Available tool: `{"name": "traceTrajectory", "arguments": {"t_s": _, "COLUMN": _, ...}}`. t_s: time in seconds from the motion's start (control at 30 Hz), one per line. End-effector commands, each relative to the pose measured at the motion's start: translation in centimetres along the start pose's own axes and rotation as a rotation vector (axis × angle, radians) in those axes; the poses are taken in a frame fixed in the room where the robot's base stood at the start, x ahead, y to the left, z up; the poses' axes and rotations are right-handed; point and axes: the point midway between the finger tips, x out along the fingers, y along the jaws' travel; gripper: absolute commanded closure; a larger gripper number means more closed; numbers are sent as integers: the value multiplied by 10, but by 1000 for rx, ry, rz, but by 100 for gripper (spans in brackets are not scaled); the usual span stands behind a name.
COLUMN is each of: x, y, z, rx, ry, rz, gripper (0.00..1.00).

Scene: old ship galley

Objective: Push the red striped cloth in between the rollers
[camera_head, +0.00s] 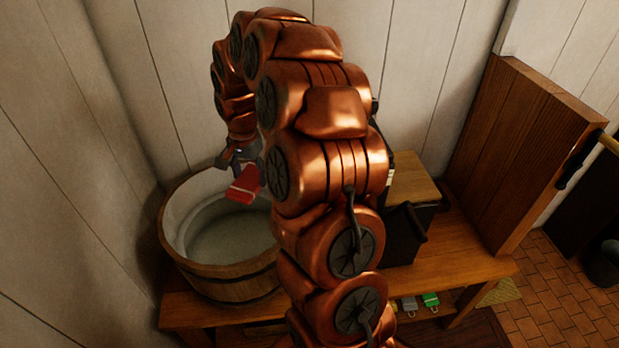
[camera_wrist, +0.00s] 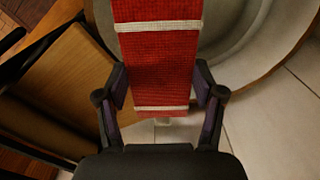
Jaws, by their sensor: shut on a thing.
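The red striped cloth (camera_head: 245,184) hangs from my gripper (camera_head: 240,157) above the wooden tub (camera_head: 232,280) in the head view. In the wrist view the cloth (camera_wrist: 157,62), red with pale stripes, lies between the two dark fingers of my gripper (camera_wrist: 160,85), which is shut on it. Its upper end runs out of that picture. The tub's pale inside (camera_wrist: 275,25) shows behind the cloth. I cannot make out the rollers in either view; my copper arm covers the middle of the head view.
The tub stands at the left of a wooden bench (camera_head: 470,250). A dark box with a wooden top (camera_head: 412,184) stands right of my arm. A tall wooden panel (camera_head: 520,145) rises at the bench's right end. Plank walls close off the back and left.

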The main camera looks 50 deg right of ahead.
Motion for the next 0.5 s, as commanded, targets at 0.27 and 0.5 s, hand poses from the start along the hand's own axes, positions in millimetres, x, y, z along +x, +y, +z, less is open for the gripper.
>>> {"name": "traceTrajectory", "arguments": {"t_s": 0.27, "x": 14, "y": 88, "z": -57, "rx": 645, "ry": -1, "rz": 0, "gripper": 73}}
{"name": "traceTrajectory", "arguments": {"t_s": 0.5, "x": 14, "y": 125, "z": -73, "rx": 920, "ry": 0, "rz": 1, "gripper": 73}}
